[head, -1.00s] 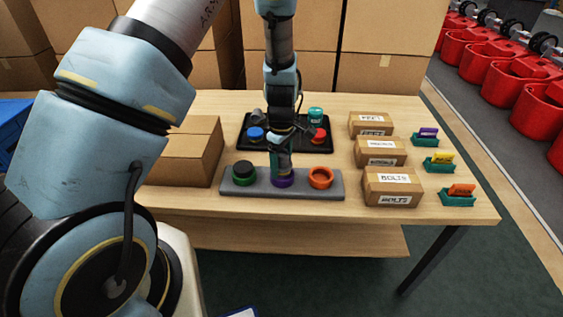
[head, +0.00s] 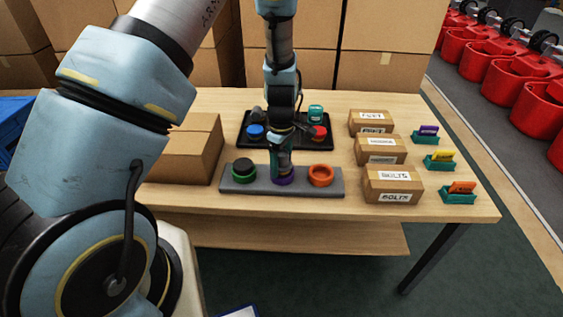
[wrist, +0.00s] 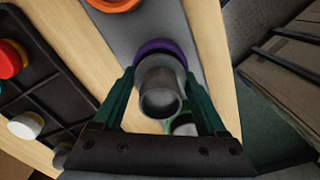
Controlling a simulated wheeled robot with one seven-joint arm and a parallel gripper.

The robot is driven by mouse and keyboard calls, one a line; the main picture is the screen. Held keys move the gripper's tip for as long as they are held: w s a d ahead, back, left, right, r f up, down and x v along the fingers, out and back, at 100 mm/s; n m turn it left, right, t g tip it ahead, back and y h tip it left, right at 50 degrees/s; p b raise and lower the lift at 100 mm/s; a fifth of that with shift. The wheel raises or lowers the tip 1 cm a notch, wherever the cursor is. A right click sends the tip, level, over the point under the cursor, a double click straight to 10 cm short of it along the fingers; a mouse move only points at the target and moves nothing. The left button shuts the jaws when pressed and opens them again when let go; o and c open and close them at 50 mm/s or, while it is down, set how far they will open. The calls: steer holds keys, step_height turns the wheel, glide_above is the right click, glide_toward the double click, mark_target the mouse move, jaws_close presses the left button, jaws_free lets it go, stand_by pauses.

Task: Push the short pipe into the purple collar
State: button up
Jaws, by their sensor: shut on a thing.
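The short pipe (wrist: 160,98) is a grey, hollow cylinder. My gripper (wrist: 160,92) is shut on it, with a green finger on each side. The pipe's far end meets the purple collar (wrist: 152,46), which shows as a ring around it; how deep it sits cannot be told. In the head view my gripper (head: 282,165) is right above the purple collar (head: 284,181), the middle one on the grey base (head: 262,190). My fingers hide most of the pipe there.
An orange collar (head: 320,175) stands right of the purple one, and a green collar (head: 244,178) with a black piece in it left. Behind is a black tray (head: 285,146) with coloured caps. Cartons (head: 392,198) stand to the right, and a big box (head: 185,160) left.

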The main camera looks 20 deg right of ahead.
steer(key=shift+f, duration=0.25)
